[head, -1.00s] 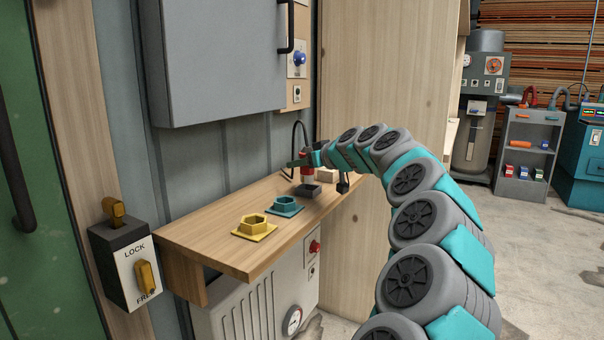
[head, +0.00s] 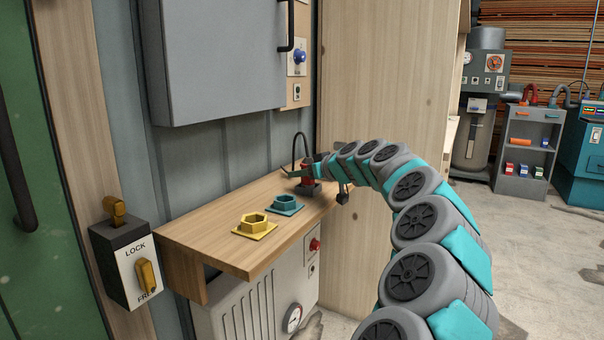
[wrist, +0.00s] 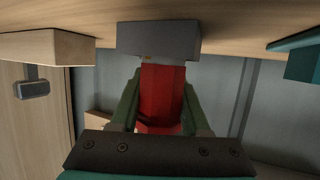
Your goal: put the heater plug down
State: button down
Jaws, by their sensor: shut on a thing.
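The red heater plug (wrist: 163,92) is held between the two green fingers of my gripper (wrist: 162,78) in the wrist view, which looks upside down with the shelf at the top. The plug's end meets a dark grey box-shaped holder (wrist: 158,40) on the shelf; how deep it sits in it I cannot tell. In the head view my gripper (head: 304,170) is at the far end of the wooden shelf (head: 222,222), shut on the red plug (head: 307,176), with the dark grey holder (head: 311,189) just below. A black cable (head: 296,143) arches up behind it.
A teal ring holder (head: 285,203) and a yellow ring holder (head: 254,223) stand nearer on the shelf, both empty. A pale wooden block (wrist: 48,46) is beside the grey holder. A grey cabinet (head: 215,60) hangs above, and a wooden panel (head: 385,90) bounds the far end.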

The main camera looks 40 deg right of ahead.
jog(key=shift+f, duration=0.2)
jog(key=shift+c, duration=1.9)
grip_release()
jog(key=shift+r, duration=0.1)
jog(key=shift+r, duration=0.1)
jog(key=shift+s, duration=0.2)
jog(key=b+v, duration=0.1)
jog(key=v, duration=1)
jog(key=shift+s+r, duration=0.15)
jog(key=shift+s, duration=0.2)
